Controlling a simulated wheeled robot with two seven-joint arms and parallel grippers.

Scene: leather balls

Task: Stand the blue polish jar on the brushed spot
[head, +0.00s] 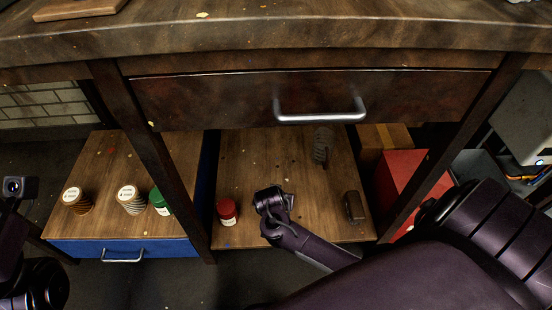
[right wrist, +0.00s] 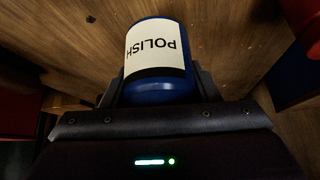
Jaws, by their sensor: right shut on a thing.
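The blue polish jar (right wrist: 160,90) is in the right wrist view, between the two dark fingers of my right gripper (head: 271,198), which is shut on it. Its white POLISH label reads upside down there. In the head view the gripper hides the jar and is over the middle of the wooden shelf board (head: 275,165) under the bench. I cannot pick out a brushed spot on the board for certain. Parts of my left arm show at the left edge of the head view; its fingers do not.
A red jar (head: 227,212) stands left of my right gripper. A green jar (head: 160,201), a pale jar (head: 131,199) and a brown jar (head: 77,200) stand on the blue drawer cabinet. A dark block (head: 354,207) and a dark ribbed object (head: 322,145) lie right. The bench drawer (head: 220,97) overhangs.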

